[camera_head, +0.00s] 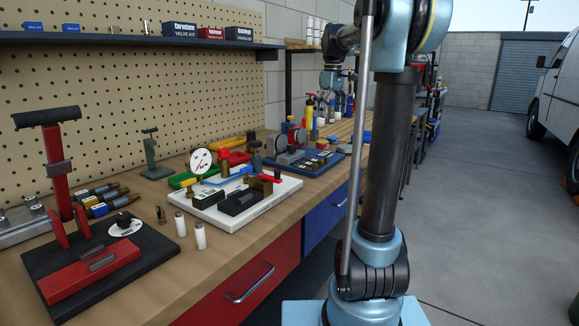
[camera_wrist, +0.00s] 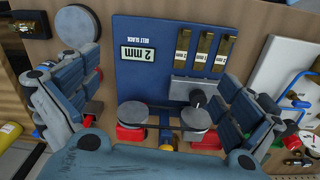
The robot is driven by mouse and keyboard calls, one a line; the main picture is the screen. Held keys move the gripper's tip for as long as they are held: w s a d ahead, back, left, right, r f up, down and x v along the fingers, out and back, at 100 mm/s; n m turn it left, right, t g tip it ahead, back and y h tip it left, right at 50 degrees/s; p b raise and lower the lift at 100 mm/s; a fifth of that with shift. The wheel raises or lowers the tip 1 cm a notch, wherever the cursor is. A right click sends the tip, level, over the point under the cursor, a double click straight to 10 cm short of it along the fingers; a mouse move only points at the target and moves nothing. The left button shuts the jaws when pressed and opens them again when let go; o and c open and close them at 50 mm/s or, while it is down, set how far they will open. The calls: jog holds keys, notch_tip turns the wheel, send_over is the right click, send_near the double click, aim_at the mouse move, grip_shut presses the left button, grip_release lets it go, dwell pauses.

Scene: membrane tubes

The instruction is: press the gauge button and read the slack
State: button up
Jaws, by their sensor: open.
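The belt slack gauge has a blue base board (camera_wrist: 140,70), seen upside down in the wrist view. A grey block (camera_wrist: 180,88) with a dark round knob (camera_wrist: 197,99) sits on the board; I cannot tell whether the knob is the button. Two grey pulleys (camera_wrist: 133,113) lie nearer my wrist. My gripper (camera_wrist: 160,85) is open over the board, fingers apart on either side, with nothing between them. In the head view my gripper (camera_head: 336,103) is beyond the blue base (camera_head: 318,166).
Brass pieces (camera_wrist: 183,52) with small labels lie on the board. A white board (camera_head: 265,200) with a dial and valves stands close to the gauge. A red-and-black tool stand (camera_head: 70,190) is at the front left.

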jog(key=s+d+f+m, duration=0.1)
jog(key=s+f+m, duration=0.1)
jog(key=s+f, duration=0.6)
jog(key=s+d+f+m, duration=0.1)
jog(key=s+f+m, duration=0.15)
jog(key=s, duration=0.95)
jog(key=s+f+m+t, duration=0.1)
jog(key=s+f+m, duration=0.3)
jog(key=s+f, duration=1.2)
notch_tip(320, 180, down, 4)
jog(key=shift+a+t, duration=0.35)
jog(key=shift+t, duration=0.05)
jog(key=shift+m, duration=0.25)
jog(key=shift+w+f, duration=0.2)
jog(key=shift+w, duration=0.25)
jog(key=shift+s, duration=0.1)
